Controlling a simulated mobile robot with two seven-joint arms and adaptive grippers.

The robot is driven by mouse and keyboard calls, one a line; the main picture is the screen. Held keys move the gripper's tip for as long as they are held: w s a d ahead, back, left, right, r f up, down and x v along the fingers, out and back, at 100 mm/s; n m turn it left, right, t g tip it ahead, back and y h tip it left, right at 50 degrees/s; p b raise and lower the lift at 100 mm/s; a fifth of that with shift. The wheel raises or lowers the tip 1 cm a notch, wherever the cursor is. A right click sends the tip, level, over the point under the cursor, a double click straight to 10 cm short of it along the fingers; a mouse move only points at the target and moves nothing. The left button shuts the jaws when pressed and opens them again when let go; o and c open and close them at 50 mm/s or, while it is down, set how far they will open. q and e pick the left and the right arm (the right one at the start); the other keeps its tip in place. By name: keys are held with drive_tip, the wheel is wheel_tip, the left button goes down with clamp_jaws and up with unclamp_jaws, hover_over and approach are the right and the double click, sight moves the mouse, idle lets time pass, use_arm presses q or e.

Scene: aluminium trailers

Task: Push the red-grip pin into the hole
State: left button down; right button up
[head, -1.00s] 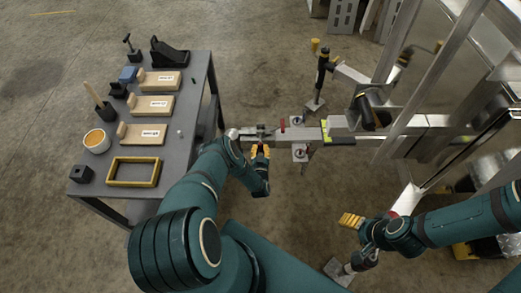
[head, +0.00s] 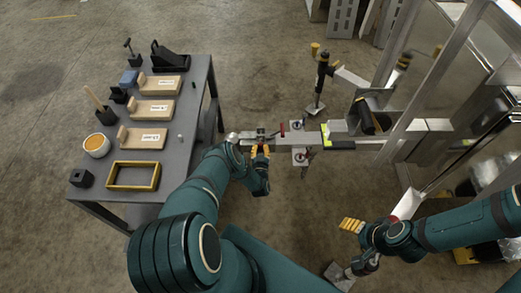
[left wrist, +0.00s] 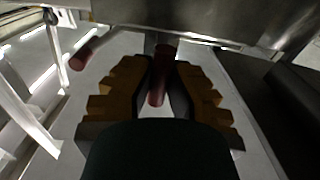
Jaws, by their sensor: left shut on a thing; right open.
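My left gripper (head: 260,149) is at the near side of the trailer's metal tongue (head: 320,141). In the left wrist view its yellow fingers (left wrist: 158,75) close around a red grip (left wrist: 157,88) under a metal beam. The pin's shaft and the hole are hidden. A second red handle (left wrist: 90,48) shows to the upper left in that view. In the head view a red handle (head: 282,129) stands up on the tongue, just right of my left gripper. My right gripper (head: 352,225) is open and empty, away from the tongue at the lower right.
A black post (head: 321,75) stands behind the tongue. The trailer frame (head: 425,90) fills the right. Floor is clear at the upper left.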

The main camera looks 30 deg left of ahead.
use_arm(q)
drive_tip(key=shift+w+a, duration=0.2)
drive_tip(key=shift+w, duration=0.15)
drive_tip(key=c, duration=1)
unclamp_jaws()
drive_tip(key=shift+s, duration=0.15)
drive_tip(key=v, duration=1.2)
